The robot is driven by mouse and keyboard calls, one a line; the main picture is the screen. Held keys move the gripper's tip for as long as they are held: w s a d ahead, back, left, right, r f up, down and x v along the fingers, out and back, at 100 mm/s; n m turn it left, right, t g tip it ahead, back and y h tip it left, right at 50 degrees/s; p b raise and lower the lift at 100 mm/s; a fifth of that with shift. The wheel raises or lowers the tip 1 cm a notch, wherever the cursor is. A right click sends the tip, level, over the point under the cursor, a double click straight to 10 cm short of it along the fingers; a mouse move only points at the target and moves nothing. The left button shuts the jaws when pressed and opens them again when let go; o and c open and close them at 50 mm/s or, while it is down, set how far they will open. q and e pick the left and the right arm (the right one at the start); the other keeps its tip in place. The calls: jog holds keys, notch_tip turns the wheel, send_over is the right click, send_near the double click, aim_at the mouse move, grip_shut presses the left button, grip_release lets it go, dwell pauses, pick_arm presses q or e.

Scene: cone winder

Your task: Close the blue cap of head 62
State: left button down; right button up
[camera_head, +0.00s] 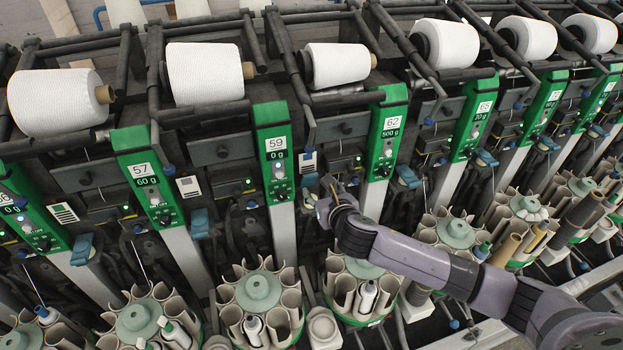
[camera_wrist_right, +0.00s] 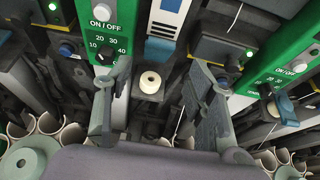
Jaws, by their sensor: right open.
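Head 62's green panel (camera_head: 387,140) is right of centre in the head view. A blue cap (camera_head: 408,177) is beside its lower right side, and another blue cap (camera_head: 310,181) is between panels 59 and 62. I cannot tell for certain which belongs to head 62, or how far either is open. My right gripper (camera_head: 327,190) is just below the cap between the panels. In the wrist view its open fingers (camera_wrist_right: 157,84) are on either side of a round cream piece (camera_wrist_right: 150,82) on a dark block. A blue cap (camera_wrist_right: 287,109) is at right there. My left gripper is not in view.
Panel 59 (camera_head: 273,145) stands left of my right gripper. White yarn cones (camera_head: 337,63) line the top, and round holders (camera_head: 258,291) with tubes stand below. Dark brackets and thin rods crowd the space between panels.

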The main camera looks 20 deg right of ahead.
aim_at(311, 179)
jog(key=b+x, duration=0.4)
jog(key=x, duration=0.4)
jog(key=shift+w+f, duration=0.1)
jog(key=shift+f, duration=0.2)
jog(key=shift+w+b, duration=0.4)
jog(key=shift+w, duration=0.05)
grip_shut()
